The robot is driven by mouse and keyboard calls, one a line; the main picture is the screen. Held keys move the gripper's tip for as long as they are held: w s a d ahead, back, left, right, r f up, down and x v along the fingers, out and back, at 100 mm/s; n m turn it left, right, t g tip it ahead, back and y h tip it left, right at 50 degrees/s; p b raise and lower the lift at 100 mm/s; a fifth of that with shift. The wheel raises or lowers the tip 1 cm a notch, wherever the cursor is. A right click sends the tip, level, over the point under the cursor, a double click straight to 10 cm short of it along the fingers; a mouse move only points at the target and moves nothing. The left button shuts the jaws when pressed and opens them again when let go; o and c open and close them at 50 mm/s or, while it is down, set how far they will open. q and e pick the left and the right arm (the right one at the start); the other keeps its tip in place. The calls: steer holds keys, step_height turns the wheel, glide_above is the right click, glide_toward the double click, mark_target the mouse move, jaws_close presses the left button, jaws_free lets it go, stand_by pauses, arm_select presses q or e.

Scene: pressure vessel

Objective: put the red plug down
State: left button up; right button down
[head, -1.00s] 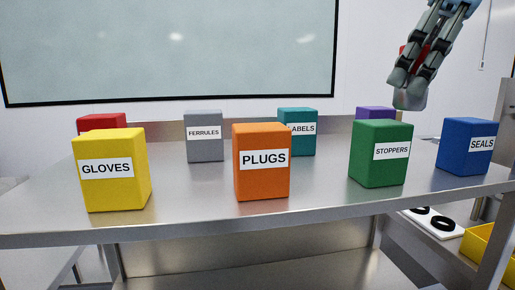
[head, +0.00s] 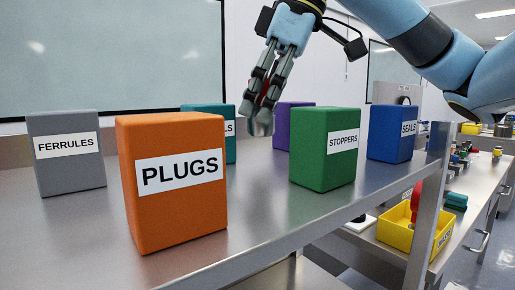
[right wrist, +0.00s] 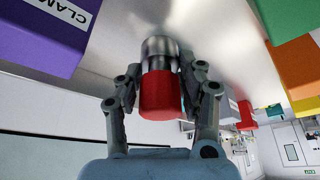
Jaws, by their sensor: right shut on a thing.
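My right gripper (head: 260,122) is above the metal shelf top (head: 262,205), behind the gap between the orange PLUGS box (head: 185,215) and the green STOPPERS box (head: 325,170). It is shut on the red plug, little of which shows between the fingers in the head view. In the right wrist view the red plug (right wrist: 160,95) is clear between the two fingers. It has a red body and a shiny metal end (right wrist: 159,47) pointing away from the palm, toward the shelf surface. I cannot tell whether that end touches the shelf. My left gripper is out of view.
A yellow bin (head: 397,238) is on the lower bench at right. Bare shelf lies between the boxes.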

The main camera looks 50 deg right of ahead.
mark_target(263, 127)
steer(key=shift+f, duration=0.35)
step_height(263, 127, down, 3)
steer(key=b, duration=0.3)
steer(key=shift+f, duration=0.15)
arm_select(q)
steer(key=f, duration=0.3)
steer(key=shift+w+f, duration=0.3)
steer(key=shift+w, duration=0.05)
arm_select(e)
steer(key=c, duration=0.8)
jaws_free()
